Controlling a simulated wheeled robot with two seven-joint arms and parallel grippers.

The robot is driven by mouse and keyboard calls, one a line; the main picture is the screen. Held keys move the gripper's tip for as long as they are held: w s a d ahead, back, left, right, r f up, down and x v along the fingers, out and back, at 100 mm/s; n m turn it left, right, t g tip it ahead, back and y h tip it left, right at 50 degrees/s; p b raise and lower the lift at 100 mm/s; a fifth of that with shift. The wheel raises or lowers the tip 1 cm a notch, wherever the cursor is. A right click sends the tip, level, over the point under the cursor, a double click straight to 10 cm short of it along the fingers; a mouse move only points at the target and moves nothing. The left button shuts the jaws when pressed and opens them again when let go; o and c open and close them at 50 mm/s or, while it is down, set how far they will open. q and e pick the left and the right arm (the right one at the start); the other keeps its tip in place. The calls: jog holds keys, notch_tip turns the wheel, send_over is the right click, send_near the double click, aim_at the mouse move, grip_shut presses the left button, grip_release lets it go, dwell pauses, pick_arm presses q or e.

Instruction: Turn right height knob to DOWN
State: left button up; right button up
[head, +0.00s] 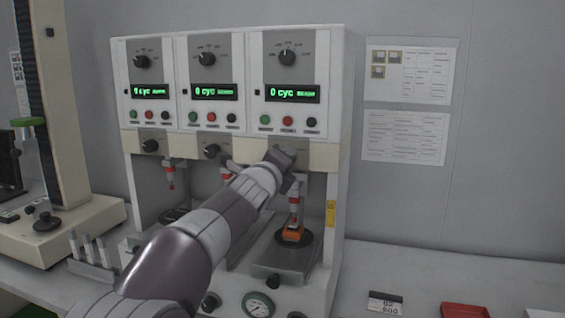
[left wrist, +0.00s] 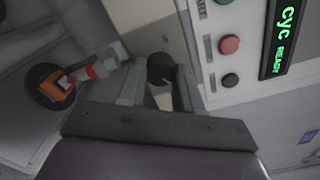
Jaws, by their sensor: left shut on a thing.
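The right height knob (left wrist: 160,68) is a round black knob on the pale panel of the right test station. In the left wrist view it sits between the two fingers of my left gripper (left wrist: 158,84), which is shut on it. In the head view my left gripper (head: 285,156) is at the right station's beige strip and covers that knob. The knob's pointer and any DOWN label cannot be made out. My right gripper is not in view.
The tester (head: 342,120) has three stations with green displays (head: 292,94), upper dials (head: 287,57) and buttons. Below the gripper, a red-tipped plunger (head: 295,200) stands over an orange part (head: 293,232). A red tray (head: 465,310) lies at the front right.

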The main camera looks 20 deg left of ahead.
pick_arm(q)
jog(key=o, duration=1)
jog(key=shift+f, duration=0.1)
jog(key=shift+o, duration=0.2)
jog(key=s+b, duration=0.2)
jog(key=s, duration=1)
jog(key=shift+s+a, duration=0.15)
jog(key=shift+s, duration=0.15)
